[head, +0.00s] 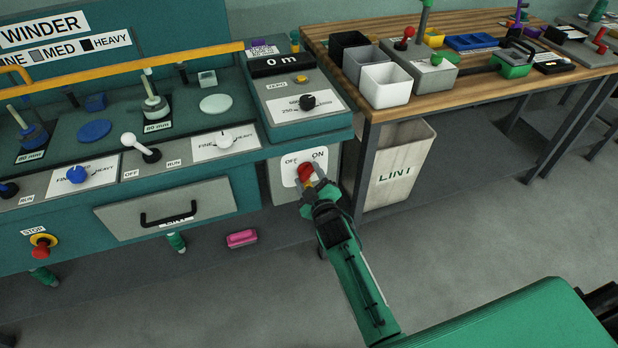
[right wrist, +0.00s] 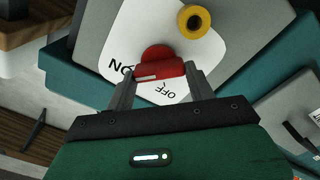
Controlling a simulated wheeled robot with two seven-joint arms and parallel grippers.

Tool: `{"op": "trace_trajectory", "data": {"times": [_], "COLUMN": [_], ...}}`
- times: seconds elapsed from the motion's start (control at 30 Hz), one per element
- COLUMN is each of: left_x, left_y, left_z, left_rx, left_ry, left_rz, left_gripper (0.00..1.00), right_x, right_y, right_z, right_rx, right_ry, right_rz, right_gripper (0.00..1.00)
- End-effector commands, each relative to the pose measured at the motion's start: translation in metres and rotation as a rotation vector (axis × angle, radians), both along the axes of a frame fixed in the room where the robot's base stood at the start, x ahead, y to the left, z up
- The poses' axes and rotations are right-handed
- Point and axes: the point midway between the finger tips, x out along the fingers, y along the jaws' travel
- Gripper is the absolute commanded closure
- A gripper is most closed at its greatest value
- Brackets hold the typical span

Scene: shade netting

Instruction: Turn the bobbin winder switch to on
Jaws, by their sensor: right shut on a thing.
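The red switch knob (head: 305,172) sits on a white plate (head: 290,182) marked OFF and ON, on the grey front panel at the right end of the winder bench. My right gripper (head: 308,180) is at the knob. The right wrist view shows the knob's red bar (right wrist: 160,72) between the two fingers of the gripper (right wrist: 160,82), which are shut on it. A white line on the bar lies toward its left end there, on the side of the ON label (right wrist: 120,70). The OFF label (right wrist: 166,90) is below the bar. My left gripper is not in view.
A yellow ring with a dark centre (right wrist: 193,21) is close to the knob. A LINT bin (head: 400,165) stands right of the panel, under the wooden table (head: 480,85). A drawer with a black handle (head: 168,218) is to the left. A pink object (head: 242,238) lies below.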

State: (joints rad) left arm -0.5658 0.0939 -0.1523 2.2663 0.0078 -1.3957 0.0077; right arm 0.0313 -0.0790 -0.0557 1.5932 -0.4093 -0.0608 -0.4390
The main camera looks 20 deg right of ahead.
Motion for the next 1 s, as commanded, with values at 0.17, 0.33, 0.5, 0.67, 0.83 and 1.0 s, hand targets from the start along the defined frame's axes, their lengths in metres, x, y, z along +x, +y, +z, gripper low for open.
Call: {"op": "trace_trajectory", "data": {"times": [0.17, 0.33, 0.5, 0.67, 0.83, 1.0], "left_x": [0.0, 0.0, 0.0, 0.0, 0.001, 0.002], "left_y": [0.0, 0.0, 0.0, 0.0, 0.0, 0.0], "left_z": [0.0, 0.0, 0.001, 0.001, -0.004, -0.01], "left_rx": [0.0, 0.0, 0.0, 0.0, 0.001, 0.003], "left_ry": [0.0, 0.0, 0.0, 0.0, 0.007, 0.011], "left_rz": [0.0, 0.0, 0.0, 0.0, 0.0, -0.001], "left_gripper": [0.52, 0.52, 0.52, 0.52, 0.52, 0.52], "right_x": [-0.001, 0.0, -0.004, -0.022, -0.052, -0.084], "right_y": [0.0, 0.0, 0.0, -0.001, -0.002, -0.003], "right_z": [-0.001, -0.001, -0.001, -0.001, -0.001, -0.001], "right_rx": [0.003, 0.002, 0.001, 0.001, 0.001, 0.002], "right_ry": [0.003, 0.001, 0.002, 0.003, 0.003, 0.004], "right_rz": [0.0, 0.0, 0.001, 0.0, 0.0, 0.0], "right_gripper": [0.24, 0.24, 0.24, 0.24, 0.24, 0.24]}}
